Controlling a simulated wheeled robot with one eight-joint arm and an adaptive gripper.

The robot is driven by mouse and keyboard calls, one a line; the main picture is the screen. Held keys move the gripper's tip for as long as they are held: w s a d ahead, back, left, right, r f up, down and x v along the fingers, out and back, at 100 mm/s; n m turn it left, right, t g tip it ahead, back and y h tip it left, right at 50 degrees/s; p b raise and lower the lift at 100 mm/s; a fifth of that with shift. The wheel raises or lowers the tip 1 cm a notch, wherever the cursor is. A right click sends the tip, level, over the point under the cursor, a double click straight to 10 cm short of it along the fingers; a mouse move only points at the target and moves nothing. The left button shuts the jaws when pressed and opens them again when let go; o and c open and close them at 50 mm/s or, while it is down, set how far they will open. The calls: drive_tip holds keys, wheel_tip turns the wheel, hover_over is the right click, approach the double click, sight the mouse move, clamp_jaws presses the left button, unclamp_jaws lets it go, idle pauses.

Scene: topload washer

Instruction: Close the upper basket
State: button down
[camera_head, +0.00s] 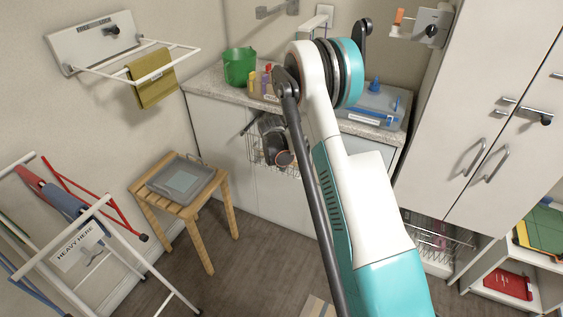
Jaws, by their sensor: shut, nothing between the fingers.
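The upper basket (256,151) is a wire basket under the counter, left of my arm in the picture. It stands out from the white cabinet front, so it is at least partly pulled out. Dark items (274,140) show in it, too small to make out. A dark bar (252,122) slants at its upper left. My white and teal arm rises through the middle of the picture and hides what lies right of the basket.
A second wire basket (440,245) sits low under the tall white cabinet (460,120). A wooden stool (185,208) with a grey tray stands left of the basket. A drying rack (95,235) fills the lower left. Bare floor (245,275) lies in front of the counter.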

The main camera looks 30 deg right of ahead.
drive_tip(key=shift+w+d+f+b, duration=0.3)
drive_tip(key=shift+w+d+b, duration=0.15)
drive_tip(key=shift+w+d, duration=0.35)
drive_tip(key=shift+w+d+f+b, duration=0.35)
drive_tip(key=shift+w+d, duration=0.25)
drive_tip(key=shift+d, duration=0.35)
drive_tip(key=w+d, duration=0.4)
drive_tip(key=d, duration=0.1)
drive_tip(key=shift+w+d, duration=0.15)
drive_tip(key=shift+d, duration=0.1)
drive_tip(key=shift+a, duration=0.1)
